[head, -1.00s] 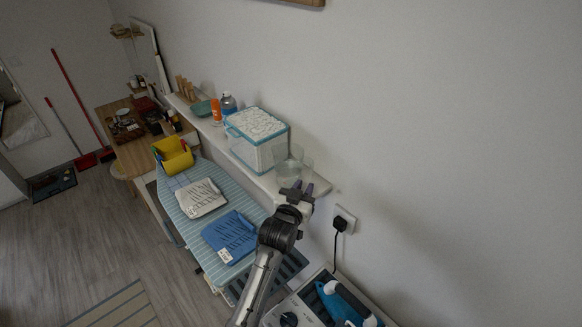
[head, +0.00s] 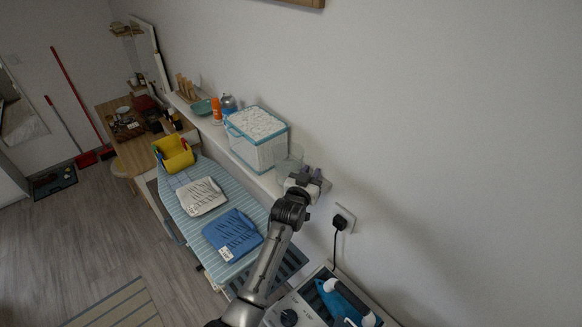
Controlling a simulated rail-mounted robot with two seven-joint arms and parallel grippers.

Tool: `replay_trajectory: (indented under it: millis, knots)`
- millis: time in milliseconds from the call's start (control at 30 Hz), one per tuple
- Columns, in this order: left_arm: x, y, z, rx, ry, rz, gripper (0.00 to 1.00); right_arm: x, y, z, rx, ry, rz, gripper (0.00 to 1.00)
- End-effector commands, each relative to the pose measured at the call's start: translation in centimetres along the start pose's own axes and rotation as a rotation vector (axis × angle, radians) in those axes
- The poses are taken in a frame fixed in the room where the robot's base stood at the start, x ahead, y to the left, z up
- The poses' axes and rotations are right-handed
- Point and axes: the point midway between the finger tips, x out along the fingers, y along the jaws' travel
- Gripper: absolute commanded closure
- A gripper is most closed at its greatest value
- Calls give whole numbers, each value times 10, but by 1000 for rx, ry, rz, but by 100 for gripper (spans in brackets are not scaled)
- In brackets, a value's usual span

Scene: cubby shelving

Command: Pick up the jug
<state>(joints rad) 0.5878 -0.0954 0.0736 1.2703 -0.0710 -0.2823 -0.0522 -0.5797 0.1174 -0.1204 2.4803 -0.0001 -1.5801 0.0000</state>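The jug (head: 289,158) is clear and see-through. It stands near the right end of the narrow white wall shelf, just right of the white and teal box. My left gripper (head: 311,174) is at the jug's lower right side and covers part of it. Its fingers are small and dark here, and I cannot tell whether they are open or closed on the jug's handle side. My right gripper is out of view.
The white and teal box (head: 257,138) stands close left of the jug. The wall is right behind the shelf. An ironing board with folded blue cloth (head: 232,234) and white cloth (head: 201,196) lies below. A plug (head: 340,222) sits in the wall at right.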

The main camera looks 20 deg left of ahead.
Motion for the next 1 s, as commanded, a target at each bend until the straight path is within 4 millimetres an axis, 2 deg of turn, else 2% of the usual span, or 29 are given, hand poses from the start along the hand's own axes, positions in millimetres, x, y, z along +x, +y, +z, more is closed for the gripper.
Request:
replay_trajectory:
  millis: [167, 400, 1000]
  knots:
    - [0, 0, 0, 0, 0, 0, 77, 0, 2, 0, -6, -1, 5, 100]
    - [0, 0, 0, 0, 1, 0, 100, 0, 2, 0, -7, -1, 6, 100]
    - [0, 1, 1, -4, -3, 1, 100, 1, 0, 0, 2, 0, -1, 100]
